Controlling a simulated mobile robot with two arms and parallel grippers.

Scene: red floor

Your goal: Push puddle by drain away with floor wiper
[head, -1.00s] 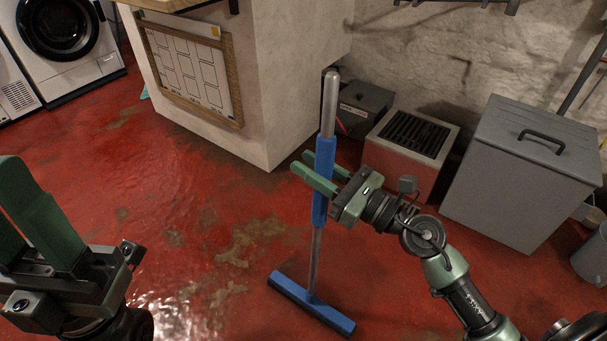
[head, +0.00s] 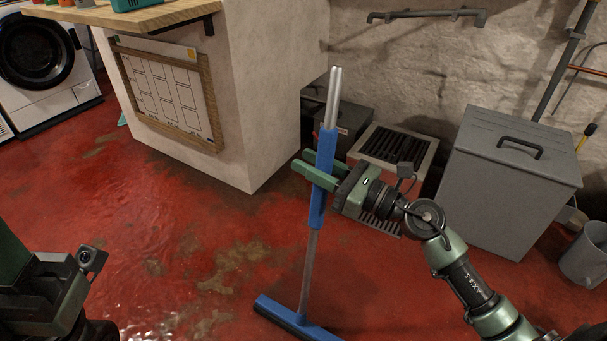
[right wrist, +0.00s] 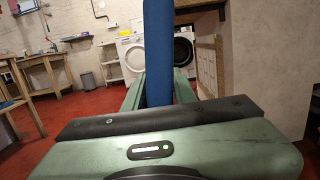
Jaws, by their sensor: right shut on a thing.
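The floor wiper (head: 326,150) has a metal pole with a blue grip and a blue head (head: 293,318) low in the head view. It leans slightly, top to the right. My right gripper (head: 313,169) is shut around the blue grip; the grip also stands between its fingers in the right wrist view (right wrist: 158,50). A floor drain grate (head: 380,223) shows partly behind my right gripper. Wet, shiny floor (head: 150,225) spreads left of the wiper; the puddle's exact edge is hard to tell. My left gripper (head: 12,262) is cut off at the left edge.
A pale block (head: 268,100) with a framed board stands behind the wiper. A box with a dark grille (head: 398,145), a grey lidded bin (head: 510,180) and a bucket (head: 585,255) stand right. Open red floor lies left and in front.

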